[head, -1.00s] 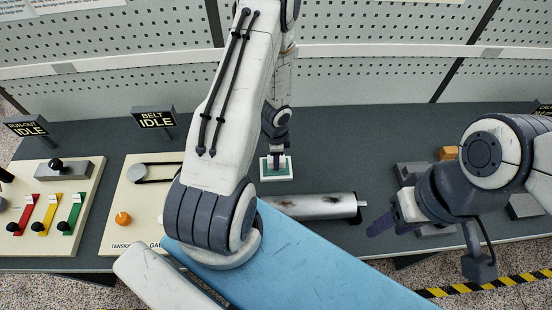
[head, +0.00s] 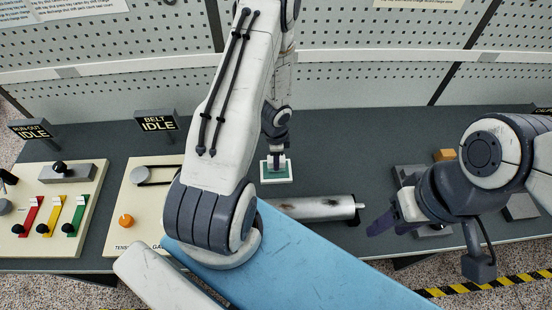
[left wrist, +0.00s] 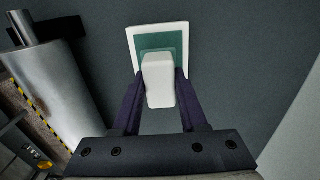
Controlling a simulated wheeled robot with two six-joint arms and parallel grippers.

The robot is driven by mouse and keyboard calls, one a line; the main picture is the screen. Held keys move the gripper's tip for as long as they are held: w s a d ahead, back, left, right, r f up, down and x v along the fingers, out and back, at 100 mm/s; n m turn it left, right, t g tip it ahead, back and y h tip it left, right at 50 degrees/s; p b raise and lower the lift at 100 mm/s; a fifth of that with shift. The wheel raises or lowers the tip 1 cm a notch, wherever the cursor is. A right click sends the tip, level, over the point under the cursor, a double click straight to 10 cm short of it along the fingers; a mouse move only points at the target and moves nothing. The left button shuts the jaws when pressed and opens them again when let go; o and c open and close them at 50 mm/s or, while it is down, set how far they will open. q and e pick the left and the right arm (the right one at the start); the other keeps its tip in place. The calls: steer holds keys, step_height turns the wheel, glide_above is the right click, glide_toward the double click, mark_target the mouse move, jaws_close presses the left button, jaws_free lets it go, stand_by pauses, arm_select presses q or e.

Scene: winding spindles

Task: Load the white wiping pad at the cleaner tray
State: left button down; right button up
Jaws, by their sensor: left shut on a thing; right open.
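The cleaner tray (head: 289,172) is a small white-rimmed tray with a green inside, on the dark bench beyond the spindle. It also shows in the left wrist view (left wrist: 133,35). My left gripper (head: 276,162) is at the tray; in the left wrist view (left wrist: 160,85) its two purple fingers are shut on the white wiping pad (left wrist: 159,80). The pad's far end overlaps the green inside of the tray; I cannot tell whether it touches. My right gripper (head: 381,224) is open and empty at the right, near the bench's front edge.
A metal spindle (head: 315,208) lies just in front of the tray and also shows in the left wrist view (left wrist: 50,90). Grey blocks (head: 408,173) and an orange block (head: 445,155) are at the right. Control panels (head: 60,205) are at the left. The bench behind the tray is clear.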

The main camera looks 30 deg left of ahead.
arm_select(q)
steer(key=shift+r+p, duration=2.2)
steer(key=shift+r, duration=0.3)
